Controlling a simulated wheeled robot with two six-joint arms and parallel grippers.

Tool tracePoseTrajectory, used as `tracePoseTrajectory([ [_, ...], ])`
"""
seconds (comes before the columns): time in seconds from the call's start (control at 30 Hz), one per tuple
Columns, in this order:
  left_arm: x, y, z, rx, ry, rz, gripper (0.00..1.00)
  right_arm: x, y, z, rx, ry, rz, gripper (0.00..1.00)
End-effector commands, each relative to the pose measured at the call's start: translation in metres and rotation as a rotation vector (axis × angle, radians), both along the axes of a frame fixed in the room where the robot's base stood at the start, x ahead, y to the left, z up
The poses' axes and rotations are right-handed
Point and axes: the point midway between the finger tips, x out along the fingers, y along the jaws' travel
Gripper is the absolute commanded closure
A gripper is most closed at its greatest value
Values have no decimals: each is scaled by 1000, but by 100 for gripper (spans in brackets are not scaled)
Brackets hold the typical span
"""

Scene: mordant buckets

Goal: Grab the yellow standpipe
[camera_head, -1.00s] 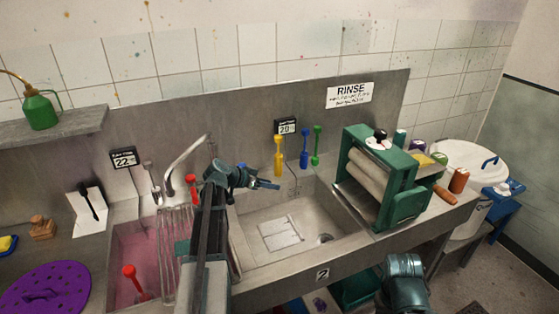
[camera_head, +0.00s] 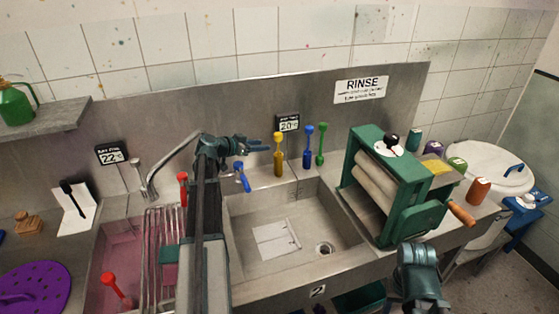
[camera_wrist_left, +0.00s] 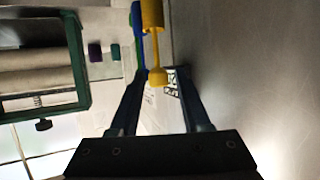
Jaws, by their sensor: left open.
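The yellow standpipe (camera_head: 278,160) stands upright on the ledge behind the sink, below a small dark 20° display. My left gripper (camera_head: 264,147) is open and empty just left of it, with its fingers pointing right towards its upper half. In the left wrist view the yellow standpipe (camera_wrist_left: 153,40) runs down from the top edge, its knobbed end between the tips of my open left gripper (camera_wrist_left: 163,72). I cannot tell whether either finger touches it.
A blue standpipe (camera_head: 308,150) and a green one (camera_head: 320,148) stand close right of the yellow one. The green wringer (camera_head: 418,220) stands farther right. A blue piece (camera_head: 242,178) shows below my left gripper. The rinse sink (camera_head: 335,215) lies open in front.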

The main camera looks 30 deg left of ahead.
Motion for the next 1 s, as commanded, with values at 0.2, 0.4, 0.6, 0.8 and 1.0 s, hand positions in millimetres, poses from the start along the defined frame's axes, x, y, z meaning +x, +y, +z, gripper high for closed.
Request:
tracePoseTrajectory([
  [0.2, 41, -11, -21, 1, 1, -3, 53, 0, 0, -21, 0, 0, 0, 50],
  [0.4, 61, -18, -28, 1, 1, -1, 53, 0, 0, -28, 0, 0, 0, 50],
  [0.6, 64, -20, -28, 1, 1, 0, 53, 0, 0, -28, 0, 0, 0, 50],
  [0.8, 71, -24, -32, 0, 1, -2, 53, 0, 0, -32, 0, 0, 0, 50],
  [1.0, 95, -35, -44, 0, 1, -2, 53, 0, 0, -44, 0, 0, 0, 50],
])
